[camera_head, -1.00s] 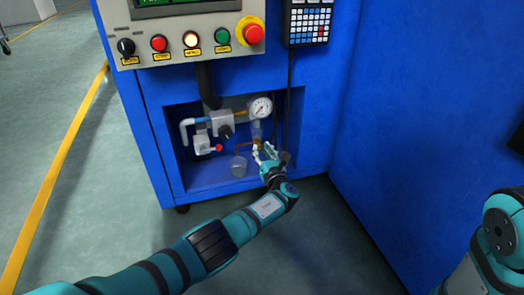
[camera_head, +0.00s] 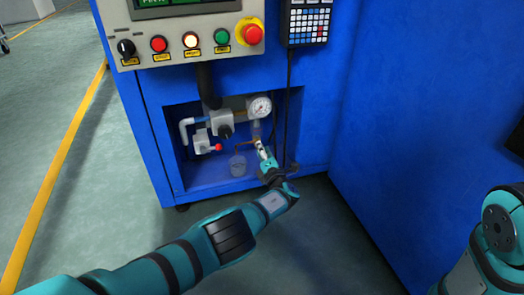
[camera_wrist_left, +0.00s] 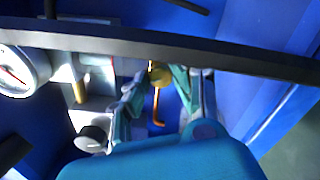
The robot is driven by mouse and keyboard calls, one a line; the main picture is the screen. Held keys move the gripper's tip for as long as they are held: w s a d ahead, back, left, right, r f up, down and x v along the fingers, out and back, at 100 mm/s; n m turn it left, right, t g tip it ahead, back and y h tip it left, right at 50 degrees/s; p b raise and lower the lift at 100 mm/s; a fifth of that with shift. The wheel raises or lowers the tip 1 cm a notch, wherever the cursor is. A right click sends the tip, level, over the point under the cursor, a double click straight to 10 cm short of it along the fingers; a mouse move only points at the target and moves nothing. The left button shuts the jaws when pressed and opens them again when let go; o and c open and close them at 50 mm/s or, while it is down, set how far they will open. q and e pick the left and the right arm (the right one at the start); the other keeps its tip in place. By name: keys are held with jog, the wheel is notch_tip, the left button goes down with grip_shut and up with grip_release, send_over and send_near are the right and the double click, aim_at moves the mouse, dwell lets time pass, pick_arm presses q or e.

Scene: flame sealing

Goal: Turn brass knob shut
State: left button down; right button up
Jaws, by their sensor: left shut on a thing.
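The brass knob (camera_wrist_left: 160,75) shows between the fingertips of my left gripper (camera_wrist_left: 165,82) in the left wrist view. A bent copper-coloured tube (camera_wrist_left: 157,108) runs from near it. My left gripper (camera_head: 261,146) reaches into the recess of the blue cabinet in the head view, below the round pressure gauge (camera_head: 260,107), and is shut on the knob. The knob is mostly hidden by the fingers in the head view. My right arm shows at the right edge, but its gripper is out of view.
A clear cup (camera_head: 237,166) stands on the recess floor, left of my gripper. A grey valve with a red-tipped lever (camera_head: 205,143) and a black knob (camera_head: 225,131) sit to the left. A dark cable (camera_head: 287,100) hangs close to the right.

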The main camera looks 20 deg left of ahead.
pick_arm(q)
jog(key=shift+f+m, duration=0.1)
jog(key=shift+m, duration=2.2)
jog(key=c, duration=1.1)
grip_release()
